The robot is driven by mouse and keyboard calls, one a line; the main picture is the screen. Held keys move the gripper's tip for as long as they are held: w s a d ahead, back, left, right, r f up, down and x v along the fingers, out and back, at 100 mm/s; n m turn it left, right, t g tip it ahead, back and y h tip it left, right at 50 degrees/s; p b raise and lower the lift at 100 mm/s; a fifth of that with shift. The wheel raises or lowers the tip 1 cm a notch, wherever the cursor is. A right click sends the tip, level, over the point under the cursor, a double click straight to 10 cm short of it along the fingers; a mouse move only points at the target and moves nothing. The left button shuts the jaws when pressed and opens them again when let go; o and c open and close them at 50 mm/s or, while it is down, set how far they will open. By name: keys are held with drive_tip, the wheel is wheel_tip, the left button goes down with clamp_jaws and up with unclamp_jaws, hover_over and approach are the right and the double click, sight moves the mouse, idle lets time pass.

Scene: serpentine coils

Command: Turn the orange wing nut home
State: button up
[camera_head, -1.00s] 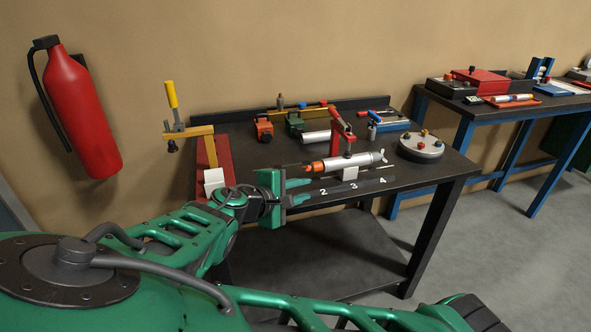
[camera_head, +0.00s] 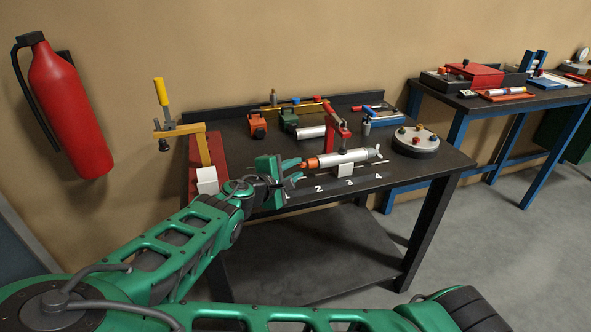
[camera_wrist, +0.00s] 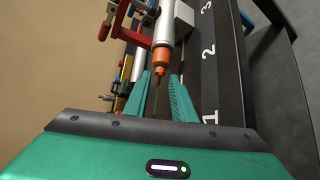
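A silver cylinder (camera_head: 340,158) lies across a white block on the table, under a red clamp, with an orange end piece (camera_head: 309,163) facing my gripper. This orange piece also shows in the wrist view (camera_wrist: 161,62), with a thin dark rod running from it toward my palm. I cannot make out wings on it. My gripper (camera_head: 293,184) is at the left of the orange piece, its fingers pointing toward it. In the wrist view my gripper (camera_wrist: 161,80) has its green fingers apart and empty, the orange piece just beyond and between the tips.
A red clamp (camera_head: 334,127) stands over the cylinder. A yellow-handled toggle clamp (camera_head: 162,95) on a red base is at the left. A round grey disc with coloured knobs (camera_head: 416,140) is at the right. Numbered marks run along the table's front edge.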

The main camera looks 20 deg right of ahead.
drive_tip(key=shift+w+d+f, duration=0.15)
drive_tip(key=shift+w+d, duration=0.2)
clamp_jaws()
drive_tip(key=shift+s+f+m+t+h, duration=0.1)
drive_tip(key=shift+f+m+t+h, duration=0.15)
drive_tip(key=shift+m+t, duration=0.25)
unclamp_jaws()
drive_tip(key=shift+r, duration=0.1)
